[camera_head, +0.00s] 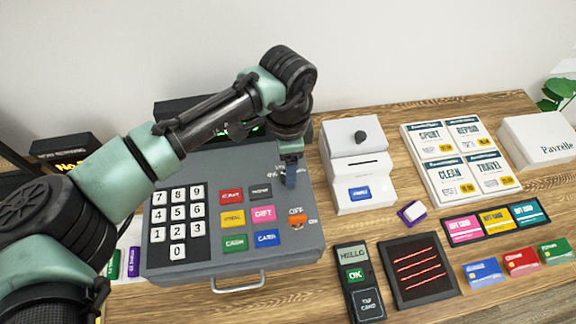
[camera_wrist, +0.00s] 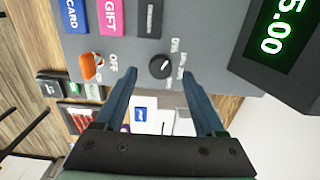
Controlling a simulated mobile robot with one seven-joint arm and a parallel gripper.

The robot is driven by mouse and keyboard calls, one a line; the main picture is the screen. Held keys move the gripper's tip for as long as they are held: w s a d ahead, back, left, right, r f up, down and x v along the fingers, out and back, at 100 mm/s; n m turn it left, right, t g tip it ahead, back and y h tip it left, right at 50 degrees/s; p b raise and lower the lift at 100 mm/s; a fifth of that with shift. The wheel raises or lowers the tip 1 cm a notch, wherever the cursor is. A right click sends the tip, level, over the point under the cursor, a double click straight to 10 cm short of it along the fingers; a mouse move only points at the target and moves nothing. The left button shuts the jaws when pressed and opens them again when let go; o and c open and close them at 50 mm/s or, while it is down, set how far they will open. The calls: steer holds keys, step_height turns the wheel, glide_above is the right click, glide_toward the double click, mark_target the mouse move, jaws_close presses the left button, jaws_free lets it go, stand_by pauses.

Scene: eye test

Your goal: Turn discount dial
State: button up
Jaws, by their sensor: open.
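The black round dial (camera_wrist: 160,67) sits on the grey top panel of the cash register, with small white markings around it, and its pointer has a white line. In the wrist view my gripper (camera_wrist: 158,80) is open, with its two blue fingers on either side of the dial's near edge and the tips apart. I cannot tell whether a finger touches it. In the head view my gripper (camera_head: 290,177) points down at the register's upper right and hides the dial.
The register (camera_head: 205,262) carries a keypad, coloured keys and an orange switch (camera_head: 298,221) marked OFF, close below the gripper; it also shows in the wrist view (camera_wrist: 88,66). A lit display (camera_wrist: 275,38) stands beside the dial. A white card box (camera_head: 358,180) stands right of the register.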

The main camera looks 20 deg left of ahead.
steer(key=shift+w+f, duration=0.1)
steer(key=shift+f, duration=1.45)
steer(key=shift+c, duration=0.2)
jaws_close()
